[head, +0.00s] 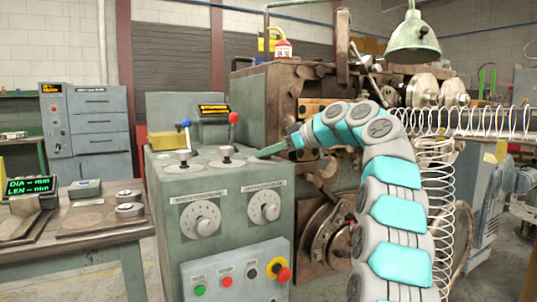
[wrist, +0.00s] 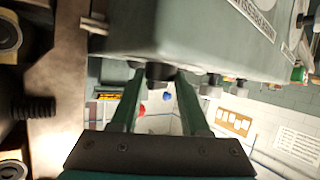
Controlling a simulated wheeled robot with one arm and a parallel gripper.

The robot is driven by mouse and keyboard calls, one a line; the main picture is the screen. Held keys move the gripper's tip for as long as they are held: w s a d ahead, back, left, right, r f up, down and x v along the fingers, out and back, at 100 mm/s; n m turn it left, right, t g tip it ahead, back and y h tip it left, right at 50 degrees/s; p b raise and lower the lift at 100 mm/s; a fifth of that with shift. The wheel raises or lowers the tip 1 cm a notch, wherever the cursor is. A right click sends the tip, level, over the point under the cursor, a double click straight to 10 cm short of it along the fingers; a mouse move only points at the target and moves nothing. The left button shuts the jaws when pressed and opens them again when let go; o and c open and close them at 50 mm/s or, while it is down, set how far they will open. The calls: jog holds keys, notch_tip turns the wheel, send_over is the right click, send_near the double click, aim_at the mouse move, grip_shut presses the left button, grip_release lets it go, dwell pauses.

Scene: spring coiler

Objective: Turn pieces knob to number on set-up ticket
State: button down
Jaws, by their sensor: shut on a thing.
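My gripper (head: 262,154) reaches from the right to the right edge of the grey-green console's top (head: 215,165). In the wrist view the gripper (wrist: 160,74) is shut on a small dark knob (wrist: 161,70) at the console edge; the fingers hide part of it. Two more knobs stand on the console top, a left one (head: 184,156) and a middle one (head: 227,152). Two large dials, left (head: 201,220) and right (head: 264,207), are on the front. Their labels are too small to read, so I cannot tell which is the pieces knob. I cannot make out a set-up ticket.
Levers with a blue ball (head: 186,122) and a red ball (head: 234,117) rise behind the knobs. Push buttons (head: 227,281) sit low on the front. The coiling machine (head: 270,95) stands close behind. A bench (head: 90,238) is at left.

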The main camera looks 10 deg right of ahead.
jog(key=shift+s+a+f+m+t+h+b, duration=0.1)
jog(key=shift+f+m+t+h+b, duration=0.2)
jog(key=shift+m+t+h+b, duration=1.05)
jog(key=shift+s+a+r+m+h+b, duration=0.1)
jog(key=shift+m+h+b, duration=0.25)
jog(key=shift+b, duration=0.85)
jog(key=m+h, duration=0.1)
jog(key=m+t+h, duration=0.1)
jog(key=shift+a+r+h, duration=0.15)
jog(key=shift+r+h, duration=0.15)
jog(key=shift+m+t+h+p, duration=0.25)
jog(key=shift+m+h+p, duration=0.7)
jog(key=shift+m+h, duration=0.25)
jog(key=shift+f+m+h, duration=0.1)
jog(key=shift+m+h, duration=0.2)
jog(key=shift+m, duration=0.1)
jog(key=shift+a, duration=0.1)
jog(key=shift+c, duration=2)
grip_release()
